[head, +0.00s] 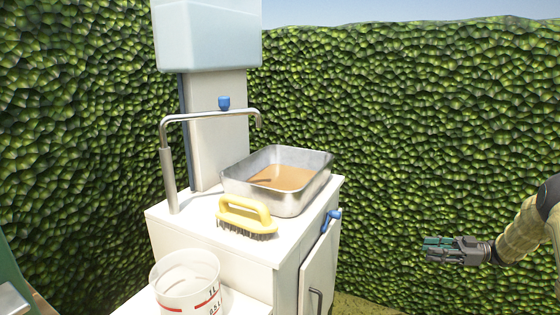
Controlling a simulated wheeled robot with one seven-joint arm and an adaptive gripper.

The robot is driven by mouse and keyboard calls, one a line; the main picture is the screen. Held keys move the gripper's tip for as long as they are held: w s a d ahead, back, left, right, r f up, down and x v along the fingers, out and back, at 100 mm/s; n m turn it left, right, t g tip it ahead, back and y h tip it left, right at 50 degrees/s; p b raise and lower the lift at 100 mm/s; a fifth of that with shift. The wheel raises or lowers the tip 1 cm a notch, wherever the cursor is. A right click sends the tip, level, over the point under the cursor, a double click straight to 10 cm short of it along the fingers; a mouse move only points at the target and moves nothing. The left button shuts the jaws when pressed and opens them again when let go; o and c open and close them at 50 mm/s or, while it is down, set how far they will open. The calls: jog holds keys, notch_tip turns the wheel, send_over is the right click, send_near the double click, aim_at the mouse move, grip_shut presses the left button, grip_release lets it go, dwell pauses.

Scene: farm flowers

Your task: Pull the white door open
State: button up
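The white door (321,262) is on the right-hand side of the white cabinet, low in the head view. A dark bar handle (316,301) is on it near the bottom edge of the picture. The lower part of the door is cut off by the frame, and I cannot tell whether it stands slightly ajar. My gripper (432,249) is to the right of the door, clear of it, with its fingers pointing left. I see nothing held in it, but its fingers are too small to tell whether they are open or shut.
A metal basin (311,194) of brown liquid and a yellow-handled brush (245,211) sit on the cabinet top. A blue-handled tap (332,216) projects above the door. A measuring bucket (186,292) stands front left. Green hedge (420,130) encloses the back.

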jog(key=s+a+f+m+t+h, duration=0.2)
jog(key=a+f+m+t+h, duration=0.8)
jog(key=a+f, duration=1.1)
jog(key=s+a+f+m+g+h, duration=0.25)
jog(key=s+f, duration=0.25)
jog(key=s, duration=0.4)
jog(key=s+a+f+m+g+h, duration=0.1)
jog(key=s+a+f+m+g, duration=0.25)
jog(key=s, duration=0.65)
jog(key=s+a+f+g+h, duration=0.1)
jog(key=s+a+f+g, duration=0.15)
jog(key=s+f, duration=0.5)
jog(key=s+r+g+h, duration=0.25)
jog(key=s+g, duration=0.35)
jog(key=s, duration=1.6)
notch_tip(320, 180, up, 34)
jog(key=p, duration=3.3)
jog(key=shift+w+d+f+m, duration=0.15)
jog(key=shift+w+d+m, duration=0.1)
jog(key=shift+d+m, duration=0.1)
